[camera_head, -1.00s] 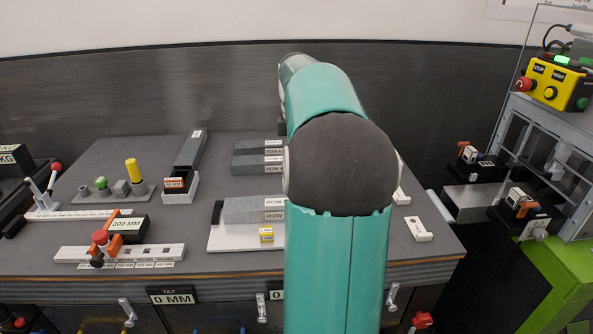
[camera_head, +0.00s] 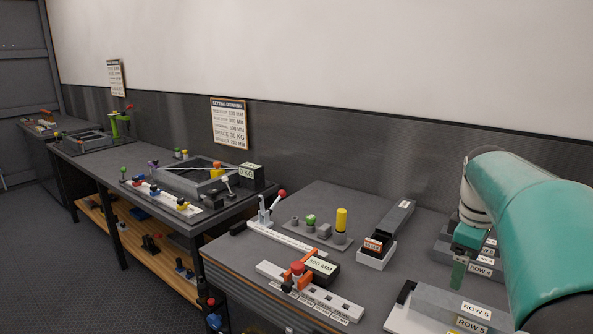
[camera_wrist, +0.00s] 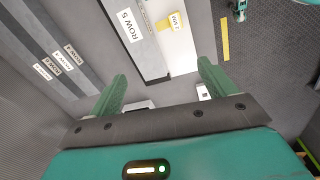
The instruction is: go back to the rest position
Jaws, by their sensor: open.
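My gripper (camera_wrist: 165,92) shows in the wrist view with its two green fingers spread apart and nothing between them. It hangs above the bench near the grey row blocks. In the head view my teal arm fills the right side, and the green gripper end (camera_head: 458,272) points down beside the ROW blocks.
The near bench holds a red-knobbed slide with a 300 MM block (camera_head: 320,267), a peg plate with a yellow post (camera_head: 341,220), and a white holder (camera_head: 376,256). Further benches (camera_head: 85,160) stand at left along the wall. Dark floor (camera_head: 60,260) at left is open.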

